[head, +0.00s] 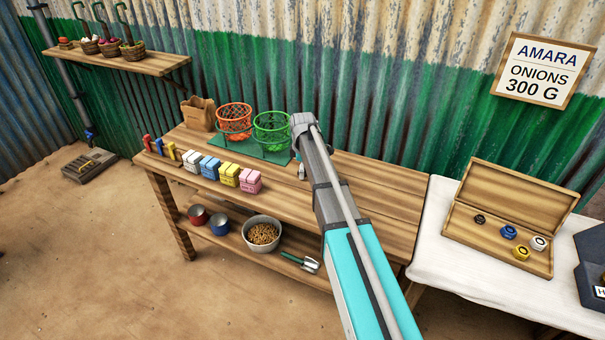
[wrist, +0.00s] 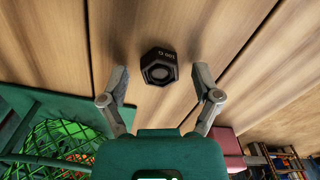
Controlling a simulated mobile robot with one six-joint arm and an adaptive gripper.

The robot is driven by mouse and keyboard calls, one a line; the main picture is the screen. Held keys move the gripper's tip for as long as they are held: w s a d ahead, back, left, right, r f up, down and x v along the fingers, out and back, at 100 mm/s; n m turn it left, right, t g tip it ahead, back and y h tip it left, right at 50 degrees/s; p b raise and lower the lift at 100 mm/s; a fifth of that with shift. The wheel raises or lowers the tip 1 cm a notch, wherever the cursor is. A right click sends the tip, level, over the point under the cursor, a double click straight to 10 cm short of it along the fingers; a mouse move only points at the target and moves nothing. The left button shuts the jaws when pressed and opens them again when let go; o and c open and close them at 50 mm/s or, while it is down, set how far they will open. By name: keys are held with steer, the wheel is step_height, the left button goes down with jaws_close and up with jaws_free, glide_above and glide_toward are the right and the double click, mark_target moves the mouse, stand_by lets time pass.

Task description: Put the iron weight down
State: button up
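The iron weight (wrist: 159,67) is a small black hexagonal block with a round recess and faint marking on top. In the wrist view it rests on the wooden tabletop (wrist: 128,25). My gripper (wrist: 156,82) is open, with one finger on each side of the weight and a clear gap at both, so it appears to touch neither side. In the head view my arm hides the weight and most of the gripper; only a bit of a finger shows at the arm's far end (head: 301,171).
A green stand with orange (head: 234,117) and green (head: 271,130) baskets is left of my gripper. Coloured packets (head: 229,174) line the table's front. An open wooden box (head: 467,222) with several weights sits on the white table (head: 440,268) at right. Bare wood (head: 375,190) lies right of my arm.

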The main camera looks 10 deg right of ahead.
jaws_close()
steer(key=shift+r, duration=0.2)
step_height(320, 180, up, 2)
steer(key=shift+r+p, duration=0.1)
steer(key=shift+p, duration=1.1)
steer(key=s+r+p, duration=1)
steer(key=s, duration=0.4)
steer(key=shift+a+r+p, duration=0.15)
steer(key=shift+r+p, duration=0.05)
steer(key=shift+p, duration=0.1)
